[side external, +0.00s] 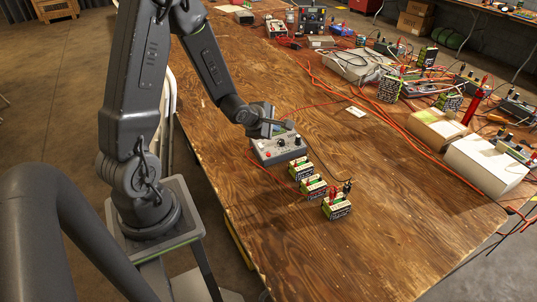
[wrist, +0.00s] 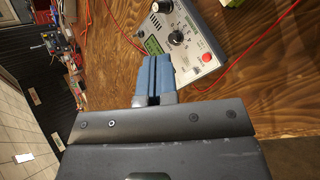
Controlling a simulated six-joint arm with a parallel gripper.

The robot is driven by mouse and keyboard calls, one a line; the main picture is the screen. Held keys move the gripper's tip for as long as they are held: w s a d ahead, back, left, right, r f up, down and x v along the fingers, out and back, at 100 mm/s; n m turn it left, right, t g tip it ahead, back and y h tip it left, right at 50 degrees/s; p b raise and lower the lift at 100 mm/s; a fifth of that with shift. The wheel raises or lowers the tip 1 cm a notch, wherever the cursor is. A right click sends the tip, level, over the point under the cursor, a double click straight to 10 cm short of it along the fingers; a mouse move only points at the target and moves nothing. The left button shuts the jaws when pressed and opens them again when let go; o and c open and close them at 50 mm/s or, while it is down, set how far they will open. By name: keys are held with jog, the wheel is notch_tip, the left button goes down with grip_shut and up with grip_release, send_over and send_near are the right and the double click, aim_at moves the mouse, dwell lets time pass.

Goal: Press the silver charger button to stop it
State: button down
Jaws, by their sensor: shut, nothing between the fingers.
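The silver charger (side external: 268,152) stands on the wooden table with its panel facing up, and it also shows in the wrist view (wrist: 196,22). Its panel has a green screen (wrist: 152,45), a dark dial (wrist: 176,38) and a red round button (wrist: 207,58). My gripper (side external: 288,125) is above the charger's far side in the side external view. In the wrist view its blue fingers (wrist: 153,58) are shut together with nothing between them. They overlap the charger's edge near the screen, away from the red button. Contact cannot be told.
Several battery packs (side external: 314,188) stand on the table in front of the charger. A red cable (wrist: 258,45) runs beside it. White boxes (side external: 485,166), more chargers and cables crowd the table's right side. The wooden table (side external: 380,215) is clear at the front right.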

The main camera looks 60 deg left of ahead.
aim_at(268, 154)
jog(key=shift+a+f+n, duration=0.1)
jog(key=shift+f+n, duration=0.2)
jog(key=shift+n, duration=0.1)
jog(key=shift+a+f, duration=0.25)
jog(key=shift+f, duration=1.2)
jog(key=shift+a+f, duration=0.3)
jog(key=shift+f, duration=1.1)
jog(key=shift+a+f, duration=0.25)
jog(key=shift+f, duration=1.2)
jog(key=shift+f, duration=0.15)
jog(key=shift+a+f, duration=0.1)
jog(key=shift+f, duration=0.2)
jog(key=shift+f, duration=0.35)
jog(key=shift+r, duration=0.8)
